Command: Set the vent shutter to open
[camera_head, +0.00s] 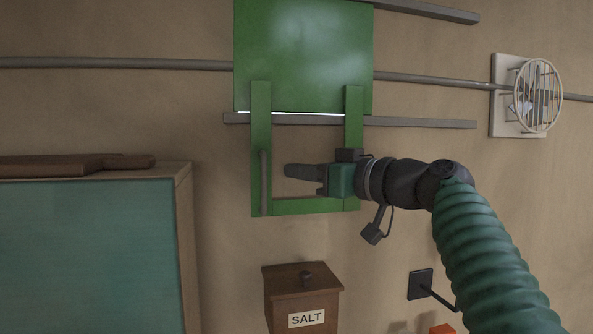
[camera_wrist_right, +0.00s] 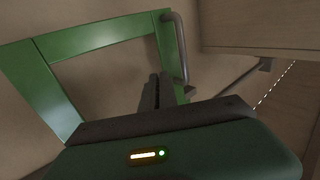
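The vent shutter shows as a solid green panel (camera_head: 303,55) high on the wall. Below it is a green frame (camera_head: 300,207) around a bare, wall-coloured opening. A grey upright bar handle (camera_head: 263,182) sits on the frame's left side; it also shows in the wrist view (camera_wrist_right: 180,50). My right gripper (camera_head: 288,171) is in front of the opening, pointing left, its tips a short gap right of the handle. In the wrist view its fingers (camera_wrist_right: 158,90) look together with nothing between them. My left gripper is not in view.
Grey rails (camera_head: 425,123) run along the wall. A round caged fan (camera_head: 538,95) is at right. A teal-fronted cabinet (camera_head: 85,255) with a wooden board (camera_head: 75,165) stands at left. A wooden salt box (camera_head: 302,295) is below the frame, and a black socket (camera_head: 421,284) is lower right.

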